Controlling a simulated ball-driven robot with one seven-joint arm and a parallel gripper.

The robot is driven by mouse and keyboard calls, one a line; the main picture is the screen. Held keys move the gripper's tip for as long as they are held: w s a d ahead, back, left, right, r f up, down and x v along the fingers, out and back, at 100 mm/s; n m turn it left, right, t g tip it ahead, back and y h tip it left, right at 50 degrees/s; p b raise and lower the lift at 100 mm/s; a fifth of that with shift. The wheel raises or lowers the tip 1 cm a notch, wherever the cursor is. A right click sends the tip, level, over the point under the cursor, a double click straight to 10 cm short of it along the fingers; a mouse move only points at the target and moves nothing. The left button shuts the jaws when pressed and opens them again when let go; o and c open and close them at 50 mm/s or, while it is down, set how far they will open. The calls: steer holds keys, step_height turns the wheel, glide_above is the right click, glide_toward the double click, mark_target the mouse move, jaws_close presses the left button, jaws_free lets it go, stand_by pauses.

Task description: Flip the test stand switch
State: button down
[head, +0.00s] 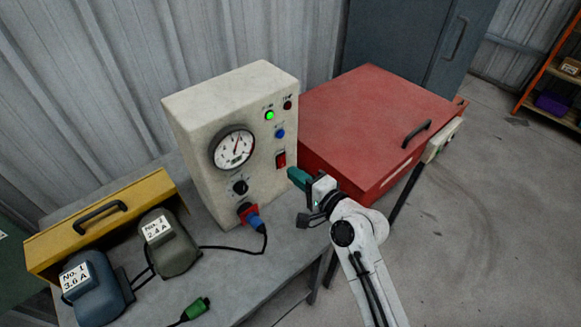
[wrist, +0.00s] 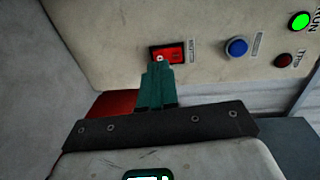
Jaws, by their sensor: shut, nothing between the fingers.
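The test stand (head: 190,115) is a cream box with a round gauge, standing on a grey bench. Its red rocker switch (head: 281,159) sits low on the right of the front panel, and also shows in the wrist view (wrist: 175,53). A green lamp (head: 269,115) is lit above it, near a blue button (head: 280,133) and a dark red lamp (head: 287,105). My gripper (head: 292,174) has teal fingers, shut and empty. In the wrist view the fingertips (wrist: 160,62) overlap the switch's lower left edge; I cannot tell whether they touch it.
A red case (head: 370,120) with a black handle stands right of the test stand, close to my gripper. A blue plug (head: 250,216) and cable come from the panel. Two motors (head: 90,285) (head: 168,245) and a yellow box (head: 100,225) fill the bench's left side.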

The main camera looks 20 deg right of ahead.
mark_target(282, 166)
steer(key=shift+x, duration=1.3)
steer(key=b, duration=0.2)
steer(key=shift+w+f+t+b, duration=0.2)
steer(key=shift+f+t+b, duration=0.1)
steer(key=shift+f+b, duration=0.1)
steer(key=shift+w+a+r+t+b, duration=0.1)
steer(key=shift+t+b, duration=0.2)
steer(key=shift+b, duration=0.45)
steer(key=shift+a, duration=0.1)
steer(key=shift+r, duration=0.2)
steer(key=shift+f, duration=0.1)
